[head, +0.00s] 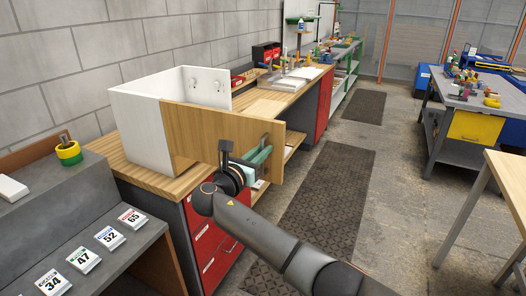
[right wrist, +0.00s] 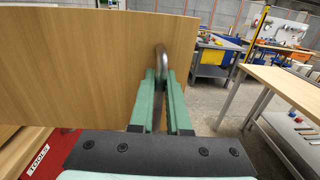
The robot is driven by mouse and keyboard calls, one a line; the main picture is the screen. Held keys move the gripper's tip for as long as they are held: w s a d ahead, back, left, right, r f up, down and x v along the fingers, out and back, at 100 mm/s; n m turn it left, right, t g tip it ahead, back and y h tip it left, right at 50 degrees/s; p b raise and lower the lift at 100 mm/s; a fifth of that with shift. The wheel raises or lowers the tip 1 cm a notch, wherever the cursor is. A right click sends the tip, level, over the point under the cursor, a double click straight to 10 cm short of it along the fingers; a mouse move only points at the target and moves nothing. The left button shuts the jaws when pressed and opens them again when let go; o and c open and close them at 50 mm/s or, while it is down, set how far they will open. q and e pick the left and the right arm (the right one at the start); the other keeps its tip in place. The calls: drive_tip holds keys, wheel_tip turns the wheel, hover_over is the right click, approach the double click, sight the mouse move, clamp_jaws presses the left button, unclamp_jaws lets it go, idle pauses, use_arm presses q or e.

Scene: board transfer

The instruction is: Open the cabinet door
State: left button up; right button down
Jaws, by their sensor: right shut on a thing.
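The cabinet is a white box (head: 140,127) on the wooden workbench in the head view. Its wooden door (head: 205,135) stands open at an angle, reaching out past the bench's front edge, and part of the inside wall shows behind it. My right gripper (head: 259,152) is at the door's free end, shut on the metal handle. In the right wrist view the door (right wrist: 90,65) fills the left, and the curved handle (right wrist: 161,60) sits between the green fingers (right wrist: 161,95). My left gripper is not in view.
The wooden bench top (head: 150,180) has red drawers (head: 212,240) below. A grey shelf with numbered cards (head: 85,260) stands at the near left. Dark floor mats (head: 325,200) lie in the clear aisle. Another table (head: 510,175) stands at the right.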

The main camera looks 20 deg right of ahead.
drive_tip(key=c, duration=1.2)
unclamp_jaws()
drive_tip(key=shift+o, duration=0.2)
drive_tip(key=b+v, duration=0.1)
drive_tip(key=v, duration=1.1)
drive_tip(key=shift+s+a, duration=0.15)
drive_tip(key=shift+s, duration=0.1)
